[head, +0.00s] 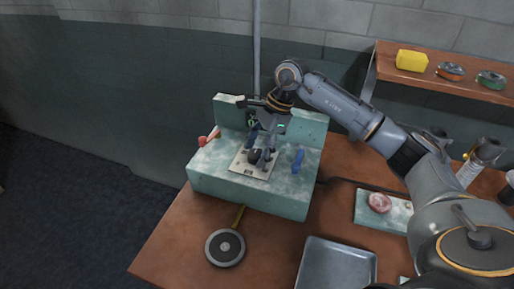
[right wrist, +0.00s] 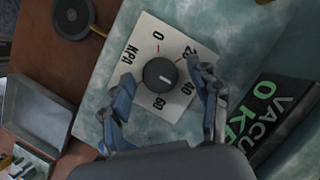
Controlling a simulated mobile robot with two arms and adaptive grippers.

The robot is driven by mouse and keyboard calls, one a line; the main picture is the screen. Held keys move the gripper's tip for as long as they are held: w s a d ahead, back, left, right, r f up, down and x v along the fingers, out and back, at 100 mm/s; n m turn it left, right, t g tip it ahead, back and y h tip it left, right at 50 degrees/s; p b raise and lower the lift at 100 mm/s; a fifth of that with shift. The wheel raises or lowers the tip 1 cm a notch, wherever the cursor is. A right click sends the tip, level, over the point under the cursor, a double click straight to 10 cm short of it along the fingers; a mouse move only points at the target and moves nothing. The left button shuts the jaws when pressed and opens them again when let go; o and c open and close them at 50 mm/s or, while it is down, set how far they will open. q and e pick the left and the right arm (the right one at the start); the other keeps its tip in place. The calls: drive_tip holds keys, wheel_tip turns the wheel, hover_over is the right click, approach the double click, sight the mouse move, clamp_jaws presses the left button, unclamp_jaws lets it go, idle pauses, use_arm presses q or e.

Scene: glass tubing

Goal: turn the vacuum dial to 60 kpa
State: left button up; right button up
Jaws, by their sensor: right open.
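The vacuum dial (right wrist: 158,74) is a round dark knob with a short white mark, set on a pale plate (right wrist: 140,47) printed 0, 20, 40, 60 and KPA. I cannot tell exactly which number the mark points at. In the head view the plate (head: 241,168) lies on top of a teal marbled housing (head: 215,187). My right gripper (head: 261,151) is over the knob, its blue-grey fingers open on either side of it in the right wrist view (right wrist: 161,76). Contact with the knob is unclear. A dark display (right wrist: 275,110) shows green digits reading 0 and part of "VACUUM". My left gripper is out of view.
A blue item (head: 298,160) and a red-orange item (head: 209,136) lie on the housing. A round dark disc (head: 225,247) and a grey tray (head: 336,266) sit in front on the brown bench (head: 178,235). A shelf (head: 440,75) holds small objects at right.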

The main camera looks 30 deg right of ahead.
drive_tip(key=c, duration=1.2)
drive_tip(key=shift+o, duration=0.2)
drive_tip(key=shift+f+m+t+b, duration=0.15)
drive_tip(key=shift+m+t+b, duration=0.25)
drive_tip(key=shift+m+b, duration=0.55)
drive_tip(key=m+t+b, duration=0.1)
drive_tip(key=m, duration=0.1)
drive_tip(key=shift+s+m+h+b, duration=0.1)
drive_tip(key=shift+m+h+b, duration=0.2)
drive_tip(key=shift+m, duration=0.05)
drive_tip(key=m+t+h+b, duration=0.1)
drive_tip(key=m+b, duration=0.1)
drive_tip(key=m, duration=0.1)
drive_tip(key=shift+s+a+m, duration=0.1)
drive_tip(key=shift+a+m, duration=0.05)
drive_tip(key=shift+m, duration=0.15)
drive_tip(key=shift+m+t+h+b, duration=0.4)
drive_tip(key=shift+m+h+b, duration=0.3)
drive_tip(key=shift+m, duration=1.1)
drive_tip(key=shift+a, duration=0.1)
